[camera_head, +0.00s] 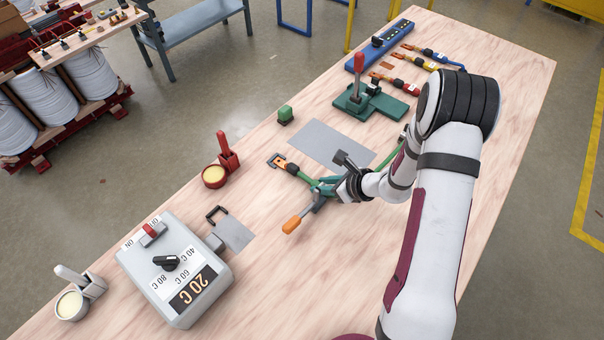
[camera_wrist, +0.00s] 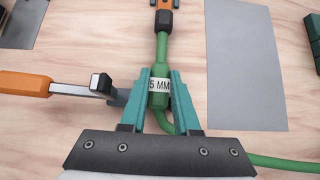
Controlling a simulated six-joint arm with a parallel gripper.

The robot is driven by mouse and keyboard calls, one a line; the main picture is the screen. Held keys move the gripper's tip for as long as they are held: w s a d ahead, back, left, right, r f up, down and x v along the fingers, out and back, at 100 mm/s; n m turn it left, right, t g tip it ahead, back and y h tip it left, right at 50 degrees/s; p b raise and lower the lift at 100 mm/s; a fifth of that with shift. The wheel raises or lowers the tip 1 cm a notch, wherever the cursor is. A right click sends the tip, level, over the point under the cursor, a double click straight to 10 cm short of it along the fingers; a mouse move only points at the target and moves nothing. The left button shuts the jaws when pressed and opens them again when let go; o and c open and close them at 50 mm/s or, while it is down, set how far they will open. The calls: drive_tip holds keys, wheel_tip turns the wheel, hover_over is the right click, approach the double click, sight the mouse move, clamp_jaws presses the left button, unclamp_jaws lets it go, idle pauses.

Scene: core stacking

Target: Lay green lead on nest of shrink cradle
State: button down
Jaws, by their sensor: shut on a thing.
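My gripper (camera_head: 322,186) has teal fingers, shut on the lead's green sleeve. In the wrist view the lead (camera_wrist: 162,50) lies between both fingertips (camera_wrist: 160,80), with a "5 MM" label. An orange-handled grey device (camera_head: 291,225) is beside and partly behind the fingers; it also shows in the wrist view (camera_wrist: 25,83). I cannot tell for sure which thing is the shrink cradle, or whether the lead touches this device.
A flat grey plate (camera_head: 325,143) lies beyond the lead. A grey temperature box (camera_head: 175,270) reading 20 C stands at the lower left.

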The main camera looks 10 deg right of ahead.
drive_tip(key=shift+r, duration=2)
drive_tip(key=s+d+r, duration=0.5)
drive_tip(key=d+r, duration=0.2)
drive_tip(key=d, duration=0.2)
drive_tip(key=w+a+f, duration=0.1)
drive_tip(key=a+f, duration=0.1)
drive_tip(key=a, duration=0.1)
drive_tip(key=w+a+f, duration=0.3)
drive_tip(key=a+f, duration=0.1)
drive_tip(key=a, duration=0.1)
drive_tip(key=shift+w+a+f, duration=0.3)
drive_tip(key=shift+w+a, duration=0.05)
drive_tip(key=shift+w, duration=0.05)
wheel_tip(320, 180, down, 4)
drive_tip(key=shift+w+a+f, duration=0.1)
drive_tip(key=shift+a+f, duration=0.05)
drive_tip(key=shift+f, duration=0.1)
drive_tip(key=c, duration=0.6)
unclamp_jaws()
drive_tip(key=shift+c, duration=0.2)
